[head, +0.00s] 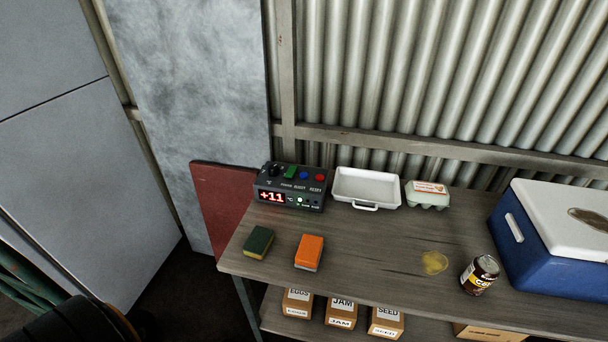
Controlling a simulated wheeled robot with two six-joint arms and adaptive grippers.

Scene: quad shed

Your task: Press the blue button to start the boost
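A dark control box (290,187) stands at the back left of the wooden bench. Its top carries a black knob, a green button (290,172), a blue button (304,175) and a red button (320,177). The blue button sits between the green and the red ones. The front display reads +11 °C in red, with a small lit green light beside it. Neither of my grippers shows in the head view, and nothing touches the box.
The bench (370,250) also holds a white tray (366,187), an egg carton (427,194), two sponges (309,252), a can (479,275), a yellow smear (434,262) and a blue cooler (530,262). Labelled boxes (341,308) stand on the lower shelf. A corrugated wall is behind.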

